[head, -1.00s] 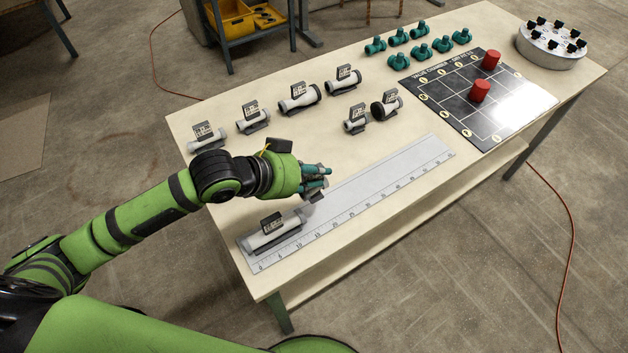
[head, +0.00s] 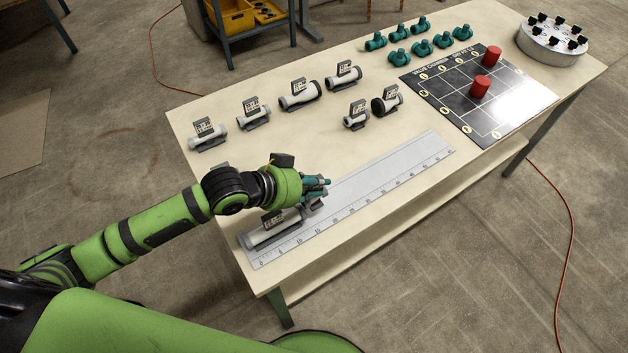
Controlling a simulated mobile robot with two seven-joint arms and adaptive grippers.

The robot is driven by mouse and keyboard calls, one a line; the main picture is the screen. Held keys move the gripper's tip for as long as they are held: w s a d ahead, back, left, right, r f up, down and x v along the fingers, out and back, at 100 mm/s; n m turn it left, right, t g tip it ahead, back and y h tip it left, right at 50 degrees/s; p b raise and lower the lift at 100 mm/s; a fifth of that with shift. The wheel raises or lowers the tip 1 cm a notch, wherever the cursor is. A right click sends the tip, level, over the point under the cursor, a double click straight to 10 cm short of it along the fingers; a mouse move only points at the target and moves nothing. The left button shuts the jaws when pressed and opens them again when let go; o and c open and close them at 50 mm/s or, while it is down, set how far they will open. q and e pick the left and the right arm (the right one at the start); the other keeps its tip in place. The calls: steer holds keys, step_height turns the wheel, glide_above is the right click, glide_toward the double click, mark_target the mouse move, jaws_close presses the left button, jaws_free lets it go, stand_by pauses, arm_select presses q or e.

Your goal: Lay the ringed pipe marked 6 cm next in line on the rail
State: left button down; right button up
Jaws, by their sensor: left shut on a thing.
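My left gripper (head: 322,187) is low over the rail (head: 400,172), the pale ruled strip along the table's front. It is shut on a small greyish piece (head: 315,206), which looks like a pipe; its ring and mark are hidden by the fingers. Whether the held piece touches the rail or that pipe I cannot tell. My right gripper is not in view.
Several tagged pipes (head: 299,96) stand in holders along the back left. Teal fittings (head: 399,57), a black board (head: 467,98) with two red cylinders (head: 480,86), and a round grey stand (head: 552,48) are at the right. The rail's right part is clear.

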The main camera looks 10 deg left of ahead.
arm_select(q)
steer(key=c, duration=1.1)
jaws_free()
steer(key=shift+r, duration=0.1)
steer(key=shift+r, duration=0.3)
steer(key=shift+b+v, duration=0.65)
steer(key=shift+v, duration=5.55)
steer(key=shift+d+r, duration=0.1)
steer(key=shift+d, duration=0.05)
